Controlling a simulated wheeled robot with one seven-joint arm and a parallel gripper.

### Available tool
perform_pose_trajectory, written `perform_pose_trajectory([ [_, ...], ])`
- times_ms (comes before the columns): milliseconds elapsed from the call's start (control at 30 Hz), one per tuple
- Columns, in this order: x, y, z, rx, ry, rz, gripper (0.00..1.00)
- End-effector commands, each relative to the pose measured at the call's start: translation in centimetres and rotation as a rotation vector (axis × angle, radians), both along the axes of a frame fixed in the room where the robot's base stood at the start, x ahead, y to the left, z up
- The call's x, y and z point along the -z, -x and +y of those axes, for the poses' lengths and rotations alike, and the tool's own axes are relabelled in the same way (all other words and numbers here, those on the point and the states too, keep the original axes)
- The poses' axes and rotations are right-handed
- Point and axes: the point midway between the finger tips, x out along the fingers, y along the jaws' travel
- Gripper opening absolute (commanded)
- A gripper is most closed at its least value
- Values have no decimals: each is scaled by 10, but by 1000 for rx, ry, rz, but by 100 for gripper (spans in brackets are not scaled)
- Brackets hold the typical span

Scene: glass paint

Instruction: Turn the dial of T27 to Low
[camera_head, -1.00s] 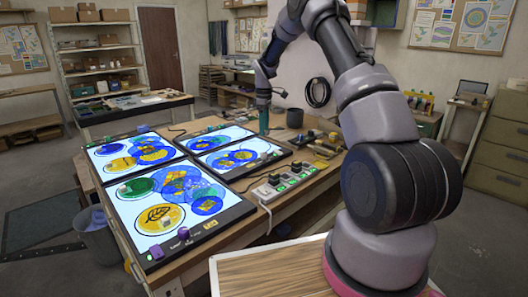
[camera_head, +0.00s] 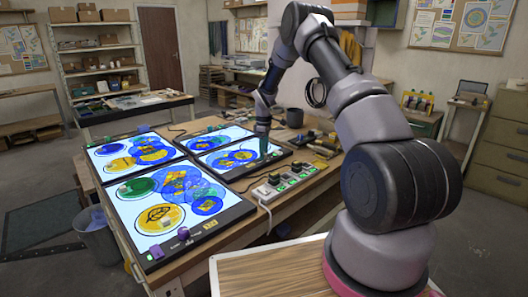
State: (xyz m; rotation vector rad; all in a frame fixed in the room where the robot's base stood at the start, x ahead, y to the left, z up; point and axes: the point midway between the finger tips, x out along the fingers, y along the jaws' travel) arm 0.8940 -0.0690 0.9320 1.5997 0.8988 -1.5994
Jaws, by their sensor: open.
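Several lit light panels lie on the workbench, with blue, yellow and green glass discs on them. The label T27 is too small to read on any panel. The nearest panel (camera_head: 222,213) has a purple dial (camera_head: 183,233) on its front edge.
A power strip (camera_head: 283,184) with a dark plug and a white cable lies in front of the right-hand panel. Small tools and a dark cup (camera_head: 295,117) stand behind and right of my gripper. A purple block (camera_head: 157,252) sits at the nearest panel's front corner.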

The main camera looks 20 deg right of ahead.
Motion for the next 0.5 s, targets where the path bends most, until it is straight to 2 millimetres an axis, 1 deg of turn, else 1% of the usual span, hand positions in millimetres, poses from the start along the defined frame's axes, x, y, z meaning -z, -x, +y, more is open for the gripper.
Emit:
perform_pose_trajectory([
  [67,0,0,0,0,0,0,66],
  [100,0,0,0,0,0,0,59],
  [167,0,0,0,0,0,0,36],
  [200,0,0,0,0,0,0,21],
  [233,0,0,0,0,0,0,9],
  [267,0,0,0,0,0,0,0],
  [500,0,0,0,10,0,0,0],
])
